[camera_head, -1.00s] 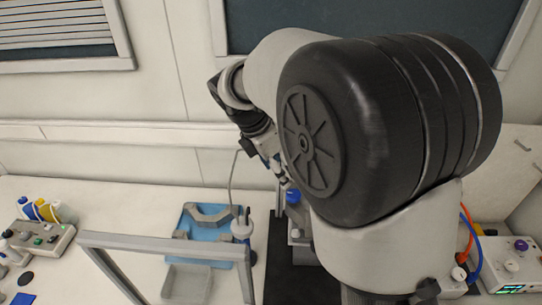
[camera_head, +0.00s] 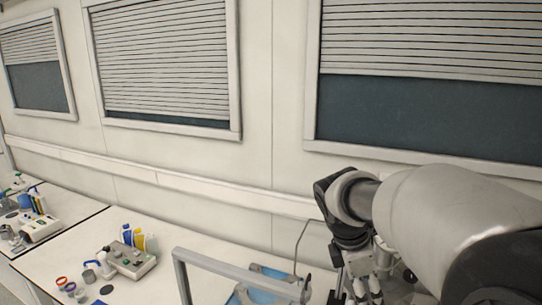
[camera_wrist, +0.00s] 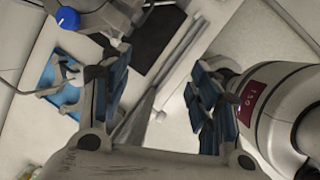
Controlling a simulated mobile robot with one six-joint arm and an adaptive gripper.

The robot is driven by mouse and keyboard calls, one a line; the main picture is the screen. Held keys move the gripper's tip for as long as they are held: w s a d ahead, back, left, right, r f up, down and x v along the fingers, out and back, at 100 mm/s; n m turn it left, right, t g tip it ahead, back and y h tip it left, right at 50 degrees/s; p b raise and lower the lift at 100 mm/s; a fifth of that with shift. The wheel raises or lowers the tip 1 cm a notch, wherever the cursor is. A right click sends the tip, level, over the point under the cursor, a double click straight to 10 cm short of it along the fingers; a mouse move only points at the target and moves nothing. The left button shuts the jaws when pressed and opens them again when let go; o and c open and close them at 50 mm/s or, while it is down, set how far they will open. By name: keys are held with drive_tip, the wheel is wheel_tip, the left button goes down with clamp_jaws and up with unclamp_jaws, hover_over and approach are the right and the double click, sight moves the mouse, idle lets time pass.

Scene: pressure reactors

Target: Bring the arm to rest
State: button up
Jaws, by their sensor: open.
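My gripper (camera_head: 367,290) hangs downward from my arm at the lower right of the head view, with its tips at the bottom edge. In the wrist view its two blue-padded fingers (camera_wrist: 160,105) stand well apart, with nothing held between them. My arm is bent, with its wrist in front of the back wall. A blue tray (camera_head: 262,295) lies on the bench to the left of the gripper and is partly cut off. The tray also shows at the left of the wrist view (camera_wrist: 47,78).
A grey frame (camera_head: 235,272) stands on the bench left of the arm. A control box (camera_head: 131,261), bottles (camera_head: 139,239) and small jars are farther left. A pale rounded body with a red label (camera_wrist: 252,97) is close beside the right finger in the wrist view.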

drive_tip(key=s+a+f+m+t+y+b, duration=0.1)
drive_tip(key=s+f+m+b, duration=0.3)
drive_tip(key=s+m, duration=0.5)
drive_tip(key=s+a+f+m+t+y+b, duration=0.2)
drive_tip(key=s+a+f+m+b, duration=0.2)
drive_tip(key=s+m, duration=0.4)
drive_tip(key=s+f+b, duration=0.1)
drive_tip(key=s, duration=0.3)
drive_tip(key=shift+f+m+y, duration=0.25)
drive_tip(key=shift+m+y, duration=0.15)
drive_tip(key=shift+w+a, duration=0.1)
idle(0.3)
